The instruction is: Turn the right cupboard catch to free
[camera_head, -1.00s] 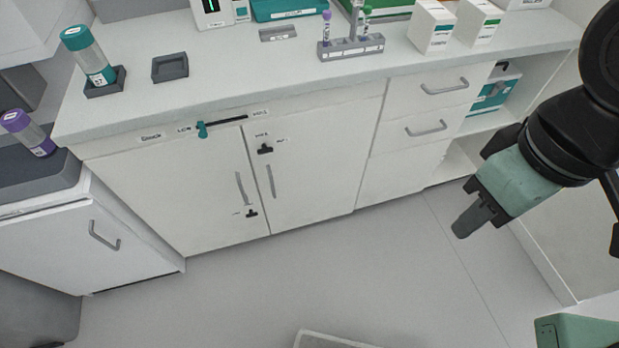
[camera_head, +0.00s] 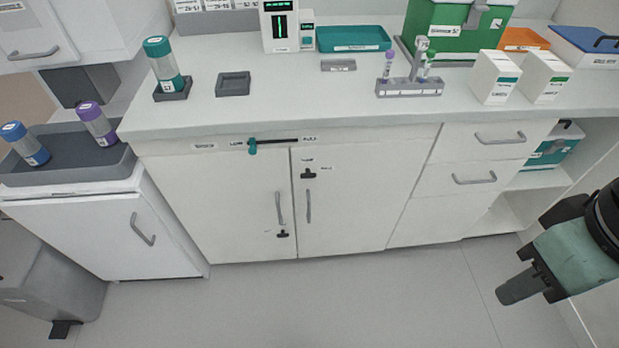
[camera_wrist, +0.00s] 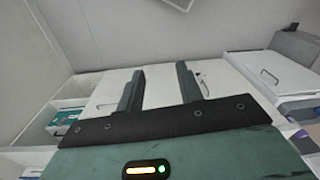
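The right cupboard door (camera_head: 347,215) is white and shut, with a grey vertical handle (camera_head: 308,206). Its black catch (camera_head: 308,173) sits near the top left of that door, with small labels above and to its right that are too small to read surely. A second black catch (camera_head: 283,234) is low on the left cupboard door (camera_head: 225,205). My gripper (camera_head: 515,288) is at the lower right in the head view, well to the right of the catches. In the wrist view my gripper (camera_wrist: 160,85) has its two fingers apart with nothing held between them.
A slider with a teal knob (camera_head: 252,146) is on the panel above the doors. Drawers (camera_head: 480,155) and an open shelf (camera_head: 540,180) are to the right. The counter (camera_head: 280,105) holds tubes, boxes and a rack. The floor (camera_head: 300,305) before the cupboard is clear.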

